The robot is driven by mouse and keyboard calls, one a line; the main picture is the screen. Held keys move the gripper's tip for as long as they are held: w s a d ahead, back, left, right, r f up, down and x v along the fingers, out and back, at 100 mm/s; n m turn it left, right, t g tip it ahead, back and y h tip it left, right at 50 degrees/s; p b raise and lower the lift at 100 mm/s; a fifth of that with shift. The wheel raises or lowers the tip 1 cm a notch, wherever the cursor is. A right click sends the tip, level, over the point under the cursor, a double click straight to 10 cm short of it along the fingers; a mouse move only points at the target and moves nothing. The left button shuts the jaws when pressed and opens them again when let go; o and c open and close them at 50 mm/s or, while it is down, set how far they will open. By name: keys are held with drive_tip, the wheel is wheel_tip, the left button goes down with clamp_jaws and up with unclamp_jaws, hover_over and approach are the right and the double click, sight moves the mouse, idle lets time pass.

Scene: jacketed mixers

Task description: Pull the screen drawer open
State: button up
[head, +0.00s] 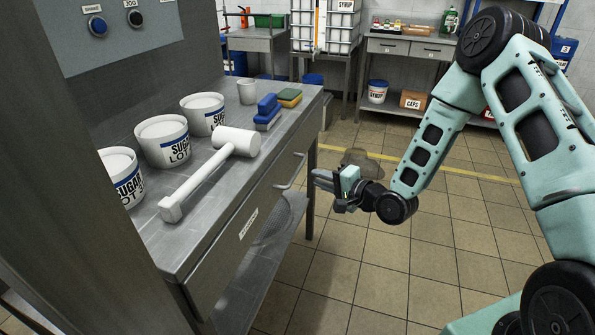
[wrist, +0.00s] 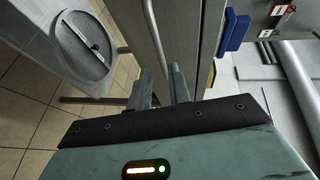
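The drawer front (head: 243,228) is set in the side of the steel bench, with a small white label whose text is too small to read. It looks shut. Its bar handle (head: 291,173) stands out near the far end. My gripper (head: 318,179) is just right of the handle in the head view, pointing at the bench, with a small visible gap. In the wrist view, its two fingers (wrist: 162,88) are apart, near the bench's front face.
A lower shelf (head: 262,262) is beneath the drawer. The tiled floor (head: 385,280) beside the bench is clear.

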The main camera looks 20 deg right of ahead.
sight(298, 169)
drive_tip(key=x, duration=0.8)
drive_tip(key=shift+w+a, duration=0.3)
drive_tip(key=shift+f, duration=0.1)
clamp_jaws()
